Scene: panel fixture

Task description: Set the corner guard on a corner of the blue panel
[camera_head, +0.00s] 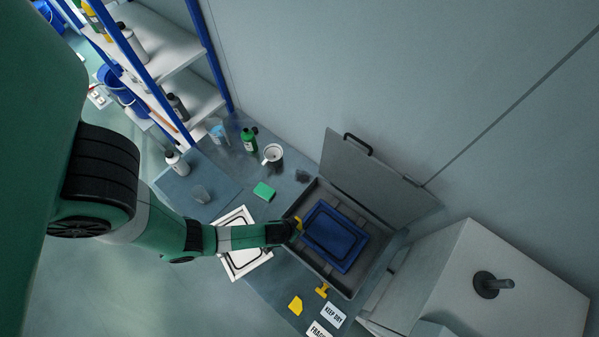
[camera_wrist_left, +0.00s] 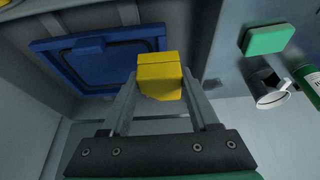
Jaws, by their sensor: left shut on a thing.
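My left gripper (camera_head: 296,228) is shut on a yellow corner guard (camera_wrist_left: 158,75), a small block between the fingertips in the left wrist view. A bit of the corner guard (camera_head: 299,225) also shows in the head view. The blue panel (camera_head: 334,236) lies in an open grey case; it also shows in the left wrist view (camera_wrist_left: 85,62). The corner guard is close by the panel's left edge in the head view. I cannot tell whether it touches the panel. My right gripper is not in view.
The grey case (camera_head: 343,284) has its lid (camera_head: 368,180) raised behind. Yellow pieces (camera_head: 295,305) (camera_head: 321,290) and labels (camera_head: 333,315) lie in front. A white frame (camera_head: 246,263) lies under my arm. A green sponge (camera_head: 264,191), mug (camera_head: 272,154) and bottles stand farther back.

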